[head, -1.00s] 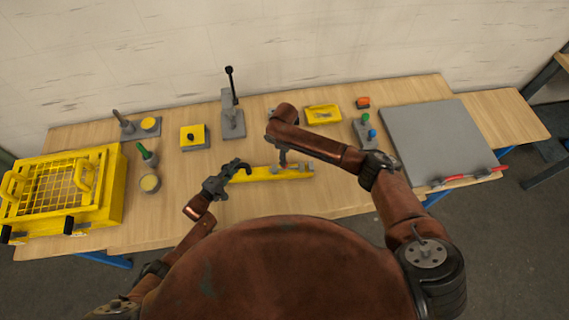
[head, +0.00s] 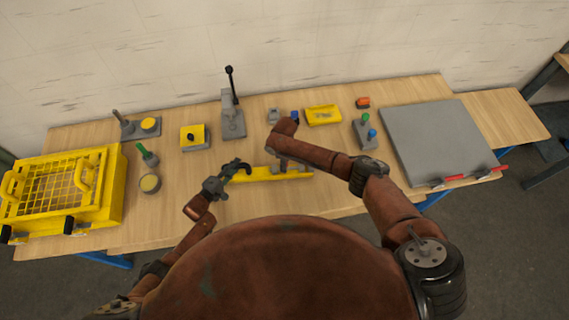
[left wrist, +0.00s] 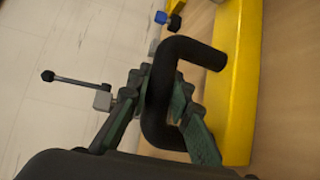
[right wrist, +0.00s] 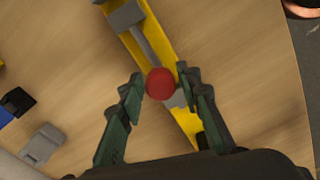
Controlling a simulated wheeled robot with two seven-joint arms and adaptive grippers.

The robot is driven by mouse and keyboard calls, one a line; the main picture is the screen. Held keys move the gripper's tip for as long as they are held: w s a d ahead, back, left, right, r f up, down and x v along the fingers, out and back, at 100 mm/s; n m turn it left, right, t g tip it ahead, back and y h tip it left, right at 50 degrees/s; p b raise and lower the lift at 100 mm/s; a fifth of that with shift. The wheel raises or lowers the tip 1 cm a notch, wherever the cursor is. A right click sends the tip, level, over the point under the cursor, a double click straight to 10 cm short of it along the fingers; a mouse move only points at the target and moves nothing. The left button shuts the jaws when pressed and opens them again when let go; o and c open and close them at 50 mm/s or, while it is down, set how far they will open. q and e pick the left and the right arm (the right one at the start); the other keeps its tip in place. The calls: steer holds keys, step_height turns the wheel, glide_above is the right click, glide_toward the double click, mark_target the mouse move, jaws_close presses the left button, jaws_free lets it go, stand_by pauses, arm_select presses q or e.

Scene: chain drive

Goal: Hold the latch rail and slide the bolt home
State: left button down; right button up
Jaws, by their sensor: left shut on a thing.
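The latch rail is a yellow bar (head: 262,174) lying on the bench in front of me; it also shows in the left wrist view (left wrist: 243,75). My left gripper (left wrist: 168,98) is shut on the black bent handle (left wrist: 190,48) at the rail's left end. The bolt is a grey rod (right wrist: 147,42) along the rail, with a red round knob (right wrist: 160,83). My right gripper (right wrist: 161,88) is open, with a finger on each side of the knob and small gaps showing. In the head view my right arm hides the knob.
A yellow caged box (head: 65,195) fills the left, a grey plate (head: 440,140) the right. Bare wood surrounds the rail.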

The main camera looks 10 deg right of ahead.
jaws_close()
stand_by(0.3)
steer(key=shift+s+d, duration=0.2)
steer(key=shift+d, duration=2.4)
arm_select(q)
steer(key=shift+a, duration=0.1)
arm_select(e)
jaws_free()
steer(key=o, duration=0.3)
steer(key=shift+a, duration=0.15)
steer(key=shift+o, duration=0.2)
steer(key=shift+r, duration=0.15)
